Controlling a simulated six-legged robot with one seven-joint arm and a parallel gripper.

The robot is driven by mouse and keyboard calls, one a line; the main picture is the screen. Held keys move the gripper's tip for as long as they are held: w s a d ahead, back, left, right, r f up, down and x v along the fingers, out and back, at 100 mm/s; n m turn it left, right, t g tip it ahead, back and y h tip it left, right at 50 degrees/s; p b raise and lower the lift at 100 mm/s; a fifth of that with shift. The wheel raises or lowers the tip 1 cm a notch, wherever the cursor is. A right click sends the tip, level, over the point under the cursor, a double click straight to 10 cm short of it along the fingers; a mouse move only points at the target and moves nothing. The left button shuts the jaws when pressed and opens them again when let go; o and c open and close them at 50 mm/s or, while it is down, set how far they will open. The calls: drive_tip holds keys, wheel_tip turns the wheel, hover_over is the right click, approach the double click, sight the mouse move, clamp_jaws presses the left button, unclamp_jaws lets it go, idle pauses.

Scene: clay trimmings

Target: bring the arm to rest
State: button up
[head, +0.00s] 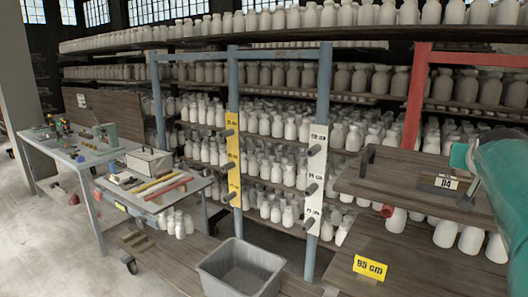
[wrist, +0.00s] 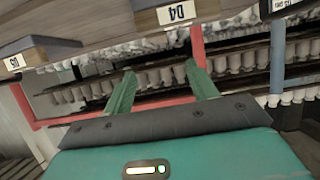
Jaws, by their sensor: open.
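My gripper (wrist: 160,68) shows in the wrist view. Its two green fingers are spread wide apart with nothing between them. They point toward the shelves of pale bottles. In the head view, a teal part of my arm (head: 505,172) enters from the right edge, beside a wooden board (head: 385,185) with a D4 label (head: 446,183). The fingers are not in view there. In the wrist view, the D4 label (wrist: 177,14) is above the fingers, apart from them.
A grey bin (head: 240,268) stands at the lower middle. A cart (head: 160,190) with coloured bars and a workbench (head: 75,155) are at the left. Blue posts and a red post (head: 415,100) hold the crowded shelves. Pale floor is clear at the lower left.

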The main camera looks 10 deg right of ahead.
drive_tip(key=a+f+n+y, duration=0.2)
drive_tip(key=a+f, duration=0.3)
drive_tip(key=a, duration=0.5)
drive_tip(key=s+a+f+n+y, duration=0.1)
drive_tip(key=a+f, duration=0.4)
drive_tip(key=a, duration=0.6)
drive_tip(key=a+f+n+g+y, duration=0.1)
drive_tip(key=a+f+n+y, duration=0.2)
drive_tip(key=a, duration=0.8)
wheel_tip(320, 180, down, 3)
drive_tip(key=shift+s+a+n+y, duration=0.25)
drive_tip(key=shift+n+y, duration=0.05)
drive_tip(key=shift+y, duration=0.8)
drive_tip(key=s+a+f+n, duration=0.1)
drive_tip(key=s+a+f, duration=0.1)
drive_tip(key=a, duration=0.1)
drive_tip(key=s+a+f+n+g+y, duration=0.1)
drive_tip(key=s+a+f, duration=0.2)
drive_tip(key=s+a+f+g, duration=0.1)
drive_tip(key=s+a+f, duration=0.1)
drive_tip(key=a, duration=0.1)
drive_tip(key=shift+s+f+n+y, duration=0.3)
drive_tip(key=shift+n+y, duration=0.1)
drive_tip(key=c, duration=0.3)
drive_tip(key=shift+s+f, duration=0.1)
drive_tip(key=shift+f, duration=0.05)
drive_tip(key=shift+c, duration=0.9)
drive_tip(key=shift+a, duration=0.15)
